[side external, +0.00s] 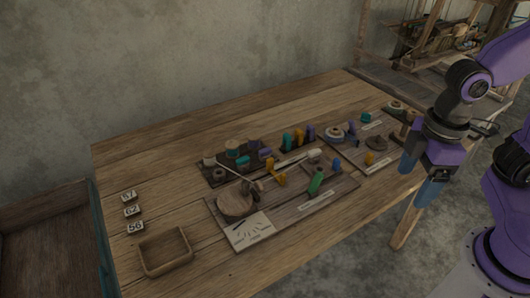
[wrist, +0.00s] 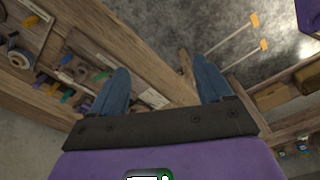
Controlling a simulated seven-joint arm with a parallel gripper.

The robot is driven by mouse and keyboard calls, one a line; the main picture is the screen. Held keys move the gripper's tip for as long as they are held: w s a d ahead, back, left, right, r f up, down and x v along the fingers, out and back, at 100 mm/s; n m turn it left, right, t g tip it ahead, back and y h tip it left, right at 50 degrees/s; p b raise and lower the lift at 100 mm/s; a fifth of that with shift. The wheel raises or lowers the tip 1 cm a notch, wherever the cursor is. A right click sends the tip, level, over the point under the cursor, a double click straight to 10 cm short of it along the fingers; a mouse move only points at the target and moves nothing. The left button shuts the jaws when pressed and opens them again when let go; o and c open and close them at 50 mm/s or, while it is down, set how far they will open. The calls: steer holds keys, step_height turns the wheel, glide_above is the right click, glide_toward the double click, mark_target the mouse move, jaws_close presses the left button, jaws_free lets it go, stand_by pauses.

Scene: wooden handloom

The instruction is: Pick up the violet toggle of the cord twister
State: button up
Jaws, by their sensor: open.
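Several small violet or blue pieces stand among the boards on the table. One violet peg (side external: 310,132) is in a row with teal and yellow pegs at the middle. Another violet piece (side external: 265,153) lies further left, and a bluish peg (side external: 336,166) stands on the front board. I cannot tell which is the cord twister's toggle. My gripper (side external: 418,178) is open and empty at the table's right edge, to the right of all these pieces. In the wrist view its two blue fingers (wrist: 162,68) are spread, with only the table edge and floor between them.
The front board (side external: 290,212) carries a round wooden block (side external: 236,199), a green cylinder (side external: 315,181) and a paper dial. A wooden tray (side external: 165,252) and number tiles (side external: 132,211) are at the left. The table's back strip is clear. A loom frame (side external: 440,40) stands behind right.

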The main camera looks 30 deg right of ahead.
steer(key=w+a+m, duration=0.3)
steer(key=w+a, duration=0.3)
steer(key=w, duration=0.6)
steer(key=m+t, duration=0.3)
steer(key=m, duration=0.6)
glide_above(265, 150)
steer(key=s, duration=0.5)
step_height(265, 150, down, 8)
steer(key=x, duration=1.6)
steer(key=shift+d+f, duration=0.2)
steer(key=shift+d, duration=0.1)
steer(key=c, duration=1.1)
